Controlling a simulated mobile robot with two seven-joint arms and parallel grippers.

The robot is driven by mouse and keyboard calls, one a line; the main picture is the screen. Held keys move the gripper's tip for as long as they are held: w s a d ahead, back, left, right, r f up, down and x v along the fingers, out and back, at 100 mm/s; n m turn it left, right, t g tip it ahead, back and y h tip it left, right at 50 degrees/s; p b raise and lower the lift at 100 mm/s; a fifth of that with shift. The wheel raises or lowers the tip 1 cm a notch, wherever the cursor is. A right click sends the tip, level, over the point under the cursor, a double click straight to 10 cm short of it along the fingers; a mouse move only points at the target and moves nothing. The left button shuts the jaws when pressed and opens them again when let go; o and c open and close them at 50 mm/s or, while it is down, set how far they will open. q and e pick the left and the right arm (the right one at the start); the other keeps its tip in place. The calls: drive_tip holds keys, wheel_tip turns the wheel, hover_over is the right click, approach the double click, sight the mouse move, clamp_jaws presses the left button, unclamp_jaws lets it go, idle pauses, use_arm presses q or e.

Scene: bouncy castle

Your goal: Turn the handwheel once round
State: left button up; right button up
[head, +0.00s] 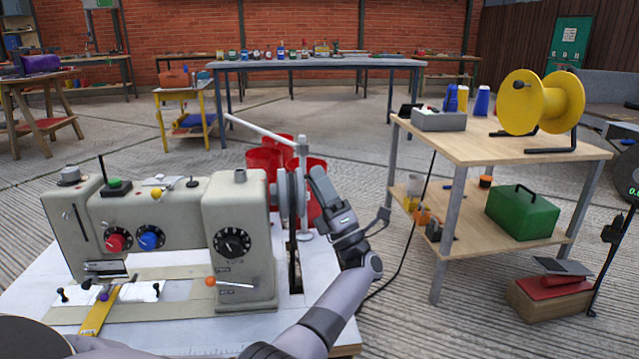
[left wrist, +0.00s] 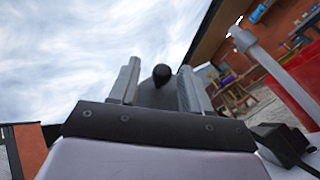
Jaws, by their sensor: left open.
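The handwheel (head: 291,194) is a grey disc seen nearly edge-on at the right end of a beige sewing machine (head: 238,210). My left gripper (head: 319,180) is just to the right of the wheel, pointing up, with its wrist below. In the left wrist view my left gripper (left wrist: 159,86) is open, its two fingers apart. A dark round knob (left wrist: 161,75) shows between the fingers, with a grey surface beside it. I cannot tell whether the fingers touch the knob. In the head view the gripper hides the knob. My right gripper is in neither view.
The machine stands on a white table (head: 322,262). Red bins (head: 262,165) and a grey post (head: 302,160) are behind the wheel; a bin and the post also show in the left wrist view. A wooden table (head: 470,142) with a yellow reel (head: 518,103) stands to the right.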

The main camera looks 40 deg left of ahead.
use_arm(q)
drive_tip(key=v, duration=0.7)
drive_tip(key=shift+d, duration=0.1)
idle(0.4)
